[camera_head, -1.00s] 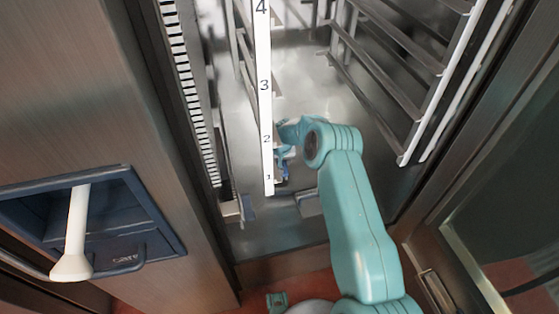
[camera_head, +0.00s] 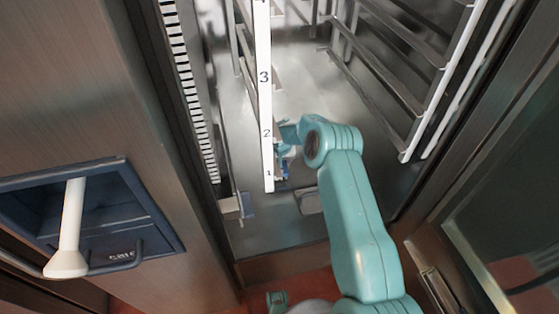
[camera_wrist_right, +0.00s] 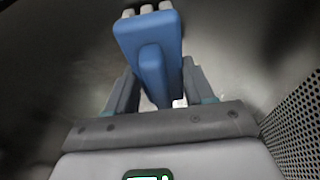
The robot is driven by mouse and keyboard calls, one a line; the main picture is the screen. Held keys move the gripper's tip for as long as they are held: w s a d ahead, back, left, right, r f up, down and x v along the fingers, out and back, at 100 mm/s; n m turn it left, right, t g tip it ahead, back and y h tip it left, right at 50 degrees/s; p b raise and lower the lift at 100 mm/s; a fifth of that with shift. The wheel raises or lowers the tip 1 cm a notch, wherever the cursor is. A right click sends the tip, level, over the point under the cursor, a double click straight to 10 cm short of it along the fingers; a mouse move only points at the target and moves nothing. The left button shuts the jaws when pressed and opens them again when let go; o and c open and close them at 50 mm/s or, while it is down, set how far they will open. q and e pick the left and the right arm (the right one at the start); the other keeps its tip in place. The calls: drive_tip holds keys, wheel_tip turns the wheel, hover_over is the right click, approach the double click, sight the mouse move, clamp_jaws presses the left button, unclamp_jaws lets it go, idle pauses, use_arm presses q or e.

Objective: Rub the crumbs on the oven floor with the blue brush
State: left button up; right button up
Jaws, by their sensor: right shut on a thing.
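The blue brush (camera_wrist_right: 148,35) has a blue block head, pale bristle tufts at its far end and a blue handle. My right gripper (camera_wrist_right: 155,88) is shut on the handle. In the head view my right gripper (camera_head: 285,165) is inside the oven, low down and partly hidden behind the numbered white strip and my teal arm. The oven floor (camera_head: 275,236) is bare shiny metal in its front part. I cannot make out crumbs clearly. I cannot tell whether the bristles touch the floor. My left gripper is not in view.
The numbered white strip (camera_head: 265,100) stands close to the left of my right gripper. Metal rack rails (camera_head: 385,75) line the oven's right side. A grey block (camera_head: 309,201) lies low near the front. A panel with a white handle (camera_head: 70,235) is at left.

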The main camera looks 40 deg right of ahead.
drive_tip(key=shift+f, duration=0.35)
